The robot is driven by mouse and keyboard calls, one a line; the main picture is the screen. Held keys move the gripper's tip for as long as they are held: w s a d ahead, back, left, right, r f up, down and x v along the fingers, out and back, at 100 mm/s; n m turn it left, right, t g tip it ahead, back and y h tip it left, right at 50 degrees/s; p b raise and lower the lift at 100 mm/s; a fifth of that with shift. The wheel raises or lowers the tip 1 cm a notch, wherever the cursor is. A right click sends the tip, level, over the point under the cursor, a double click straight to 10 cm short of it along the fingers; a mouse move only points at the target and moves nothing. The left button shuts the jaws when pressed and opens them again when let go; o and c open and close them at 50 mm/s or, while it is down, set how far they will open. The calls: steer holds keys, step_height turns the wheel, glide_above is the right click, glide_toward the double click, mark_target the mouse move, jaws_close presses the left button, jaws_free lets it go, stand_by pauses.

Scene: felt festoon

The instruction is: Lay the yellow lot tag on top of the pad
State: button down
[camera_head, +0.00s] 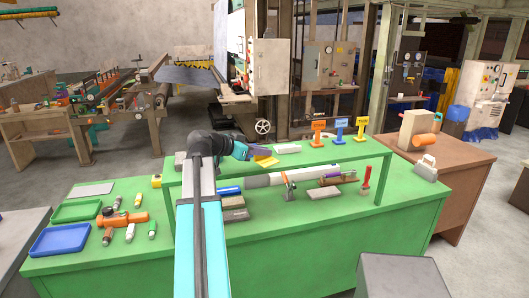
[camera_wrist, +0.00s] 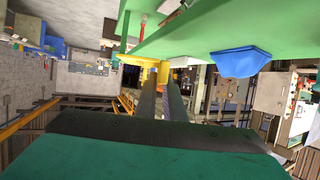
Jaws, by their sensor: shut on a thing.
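My gripper (camera_head: 252,154) is above the raised green shelf, left of its middle. It is shut on a small flat yellow piece, the yellow lot tag (camera_head: 265,162), which sticks out to the right of the fingers. In the wrist view the two dark fingers reach forward, with yellow (camera_wrist: 163,72) showing at their tips. A pale grey flat block (camera_head: 287,148) lies on the shelf just right of the tag, apart from it in the picture. A thin grey sheet (camera_head: 92,189) lies at the bench's left. I cannot tell for sure which of these is the pad.
Below the shelf are a grey cylinder (camera_head: 262,180), a small clamp and a red-handled tool (camera_head: 366,178). Green (camera_head: 77,210) and blue (camera_head: 60,239) trays lie left.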

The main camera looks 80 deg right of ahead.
mark_target(261, 164)
steer(key=shift+a+r+b, duration=0.2)
steer(key=shift+a+b, duration=0.35)
steer(key=shift+a, duration=1.6)
steer(key=shift+s, duration=0.1)
